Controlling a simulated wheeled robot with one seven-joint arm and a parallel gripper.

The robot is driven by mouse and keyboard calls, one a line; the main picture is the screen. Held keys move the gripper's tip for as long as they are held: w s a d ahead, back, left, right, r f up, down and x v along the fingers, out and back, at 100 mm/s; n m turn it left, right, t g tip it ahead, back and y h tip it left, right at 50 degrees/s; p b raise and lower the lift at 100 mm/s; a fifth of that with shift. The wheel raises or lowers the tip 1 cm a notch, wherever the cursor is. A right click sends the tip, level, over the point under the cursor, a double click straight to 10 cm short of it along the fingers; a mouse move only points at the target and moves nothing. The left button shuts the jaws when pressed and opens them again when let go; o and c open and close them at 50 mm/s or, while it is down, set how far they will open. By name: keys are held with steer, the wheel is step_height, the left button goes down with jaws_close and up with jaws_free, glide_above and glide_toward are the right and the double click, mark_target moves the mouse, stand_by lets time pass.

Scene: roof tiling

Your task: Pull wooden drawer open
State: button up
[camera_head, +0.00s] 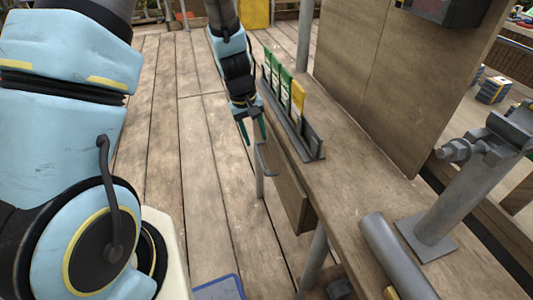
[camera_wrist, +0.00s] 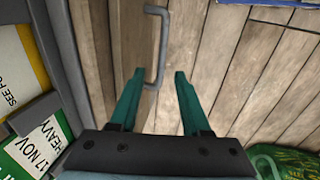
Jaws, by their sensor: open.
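The wooden drawer (camera_head: 289,190) sits under the edge of the workbench, and its front faces left. A grey bar handle (camera_head: 266,160) stands out from the drawer front. In the wrist view the handle (camera_wrist: 162,45) runs down the picture, and its lower end lies between the tips of my two green fingers. My gripper (camera_head: 253,136) is open and empty above the handle in the head view. In the wrist view my gripper (camera_wrist: 156,76) has a finger on each side of the handle, apart from it. The drawer looks shut or nearly so.
The workbench (camera_head: 350,185) carries a grey rack (camera_head: 312,146) with green and yellow cards close to my gripper. The plank floor left of the drawer is mostly clear. A blue-edged item (camera_head: 220,288) lies at the bottom.

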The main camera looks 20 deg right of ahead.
mark_target(260, 157)
steer(key=f, duration=0.5)
steer(key=d+f, duration=0.1)
steer(key=f, duration=0.1)
steer(key=shift+d+f, duration=0.1)
steer(key=shift+f, duration=0.2)
jaws_close()
stand_by(1.1)
